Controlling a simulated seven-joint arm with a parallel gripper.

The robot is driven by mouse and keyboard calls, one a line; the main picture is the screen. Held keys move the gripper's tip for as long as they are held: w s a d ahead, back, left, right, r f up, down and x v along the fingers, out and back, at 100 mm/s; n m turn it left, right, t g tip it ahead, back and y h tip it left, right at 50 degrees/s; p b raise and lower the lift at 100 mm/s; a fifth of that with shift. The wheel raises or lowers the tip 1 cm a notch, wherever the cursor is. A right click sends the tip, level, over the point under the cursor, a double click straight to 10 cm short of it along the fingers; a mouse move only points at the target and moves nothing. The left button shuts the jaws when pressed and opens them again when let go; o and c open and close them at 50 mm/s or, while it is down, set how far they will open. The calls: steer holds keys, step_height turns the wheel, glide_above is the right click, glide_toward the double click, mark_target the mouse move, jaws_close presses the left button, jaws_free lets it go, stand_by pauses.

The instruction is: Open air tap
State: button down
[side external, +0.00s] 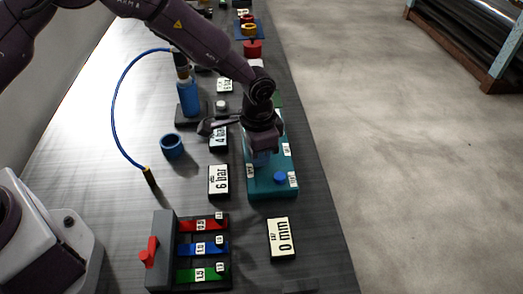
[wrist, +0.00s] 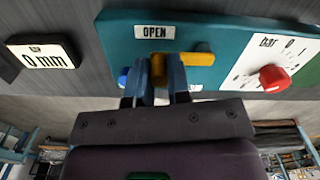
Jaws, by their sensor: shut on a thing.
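The air tap has a yellow lever (wrist: 196,58) on a teal panel (wrist: 115,40); the panel also shows in the side view (side external: 262,188). A white "OPEN" label (wrist: 155,31) is on the panel, just above the tap in the wrist view. The lever's bar reaches to the right of my fingers. My gripper (wrist: 158,80) is shut on the yellow lever, with one finger on each side of its yellow part. In the side view my gripper (side external: 262,157) is low over the panel and hides the lever.
A blue knob (side external: 280,177) is on the panel close to my gripper. A red knob (wrist: 272,78) sits by a "bar" scale to the right. A "0 mm" sign (side external: 281,240), a "6 bar" sign (side external: 219,181) and a blue ring (side external: 171,146) stand nearby.

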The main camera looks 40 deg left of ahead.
steer(key=shift+r+m, duration=0.1)
steer(key=shift+m, duration=0.2)
steer(key=c, duration=1.1)
jaws_free()
step_height(320, 180, up, 13)
steer(key=shift+f, duration=0.1)
steer(key=s+a+r+n+t, duration=0.2)
steer(key=s+a+r, duration=0.3)
steer(key=s, duration=0.3)
steer(key=s+a+r+n+t, duration=0.1)
steer(key=s+a+r+n, duration=0.1)
steer(key=s+a+r, duration=0.4)
steer(key=s+a+r+n+t, duration=0.2)
steer(key=s+a+r, duration=0.3)
steer(key=s, duration=0.6)
steer(key=shift+a+r+n+t, duration=0.3)
steer(key=shift+a+r+n, duration=0.1)
steer(key=shift+n, duration=0.1)
